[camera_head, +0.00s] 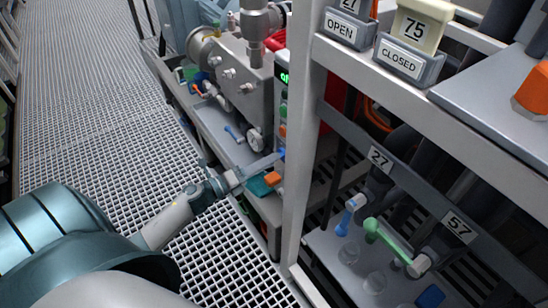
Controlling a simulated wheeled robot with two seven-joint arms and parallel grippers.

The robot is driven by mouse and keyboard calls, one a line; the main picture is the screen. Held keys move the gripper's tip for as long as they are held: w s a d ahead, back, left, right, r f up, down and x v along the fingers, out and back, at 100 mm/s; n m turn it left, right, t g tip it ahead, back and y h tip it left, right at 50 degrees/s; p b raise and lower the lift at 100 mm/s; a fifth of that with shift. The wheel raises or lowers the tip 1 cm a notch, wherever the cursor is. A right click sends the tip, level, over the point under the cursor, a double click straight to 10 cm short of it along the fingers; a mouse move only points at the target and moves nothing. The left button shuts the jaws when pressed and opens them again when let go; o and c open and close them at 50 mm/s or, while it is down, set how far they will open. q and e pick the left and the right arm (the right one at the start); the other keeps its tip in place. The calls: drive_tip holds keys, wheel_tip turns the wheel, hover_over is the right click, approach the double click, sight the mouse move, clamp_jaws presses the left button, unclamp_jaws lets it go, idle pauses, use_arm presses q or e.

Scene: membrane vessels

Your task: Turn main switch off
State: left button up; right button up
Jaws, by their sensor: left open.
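A narrow control panel (281,97) stands beside the grey pump unit, partly hidden by a white upright post. It has a lit green display (285,78) and a column of small coloured parts: a green one (283,112), an orange one (283,130) and a blue one (281,153). I cannot tell which of these is the main switch. My left gripper (268,165) reaches in from the lower left. It is open, with its tips close to the blue part; I cannot tell whether they touch it. My right gripper is not in view.
The white post (302,140) stands just right of my left gripper. A grey machine (245,90) with knobs is behind it. The right rack holds OPEN (340,27) and CLOSED (400,58) tags and a green-handled valve (388,238). Grated floor (90,110) lies open at left.

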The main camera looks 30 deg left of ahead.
use_arm(q)
drive_tip(key=shift+w+d, duration=0.25)
drive_tip(key=shift+w, duration=0.4)
drive_tip(key=shift+w+d, duration=0.25)
drive_tip(key=shift+w, duration=0.5)
drive_tip(key=shift+d, duration=0.1)
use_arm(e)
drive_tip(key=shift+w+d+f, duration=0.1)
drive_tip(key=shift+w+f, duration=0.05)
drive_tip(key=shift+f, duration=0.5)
use_arm(q)
drive_tip(key=shift+c, duration=0.6)
drive_tip(key=c, duration=0.9)
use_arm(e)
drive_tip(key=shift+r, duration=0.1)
